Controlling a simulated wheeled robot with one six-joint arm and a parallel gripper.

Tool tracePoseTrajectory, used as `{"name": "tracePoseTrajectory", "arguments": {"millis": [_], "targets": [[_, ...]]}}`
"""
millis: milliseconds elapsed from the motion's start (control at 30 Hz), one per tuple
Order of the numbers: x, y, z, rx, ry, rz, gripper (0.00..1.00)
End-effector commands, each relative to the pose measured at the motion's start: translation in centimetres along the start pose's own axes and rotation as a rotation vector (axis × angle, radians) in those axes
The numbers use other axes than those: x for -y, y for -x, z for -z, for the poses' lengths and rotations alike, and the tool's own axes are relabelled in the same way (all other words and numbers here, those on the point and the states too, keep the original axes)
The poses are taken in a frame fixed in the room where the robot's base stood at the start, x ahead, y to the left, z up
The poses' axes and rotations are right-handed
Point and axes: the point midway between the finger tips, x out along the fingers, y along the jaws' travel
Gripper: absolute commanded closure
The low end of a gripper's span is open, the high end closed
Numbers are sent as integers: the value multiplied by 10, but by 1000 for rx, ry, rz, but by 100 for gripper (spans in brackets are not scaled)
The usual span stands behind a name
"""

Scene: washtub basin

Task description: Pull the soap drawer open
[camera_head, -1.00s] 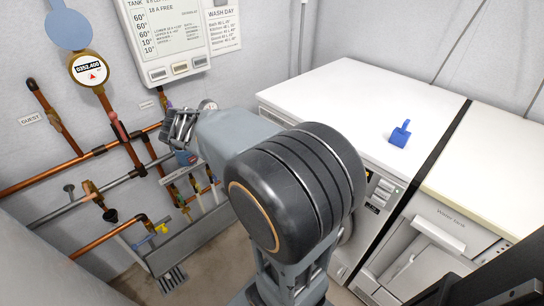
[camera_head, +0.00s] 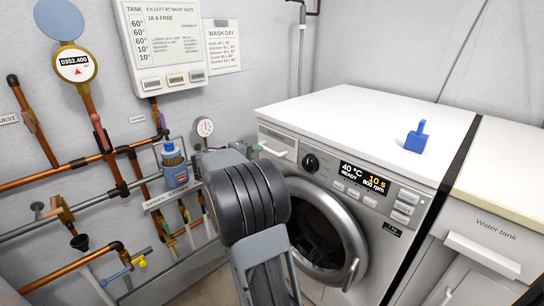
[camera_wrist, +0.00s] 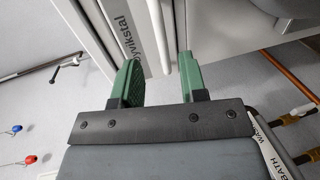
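The soap drawer (camera_head: 280,142) is a white front at the upper left of the washing machine, left of the black knob. It looks shut, flush with the machine's face. My gripper's green fingertips (camera_head: 257,148) reach the drawer's left end in the head view, partly hidden by my arm. In the wrist view my gripper (camera_wrist: 160,65) is open, its two green fingers apart. A pale front panel with dark lettering (camera_wrist: 156,25) lies just beyond and between them. I cannot tell whether the fingers touch the drawer.
The washing machine's round door (camera_head: 325,235) is below the knob. A blue tag-like item (camera_head: 416,137) stands on the white top. Copper pipes (camera_head: 75,166), a gauge (camera_head: 205,128) and a blue-topped filter (camera_head: 170,155) line the left wall, close to my arm.

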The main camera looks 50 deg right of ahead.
Motion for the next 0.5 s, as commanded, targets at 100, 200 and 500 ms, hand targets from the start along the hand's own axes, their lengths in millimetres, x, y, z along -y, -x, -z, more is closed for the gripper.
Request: {"name": "tracePoseTrajectory", "arguments": {"millis": [100,200,500], "targets": [[3,-25,-1,3,-1,1,61],[3,-41,0,2,1,1,61],[2,-72,0,0,1,2,61]]}}
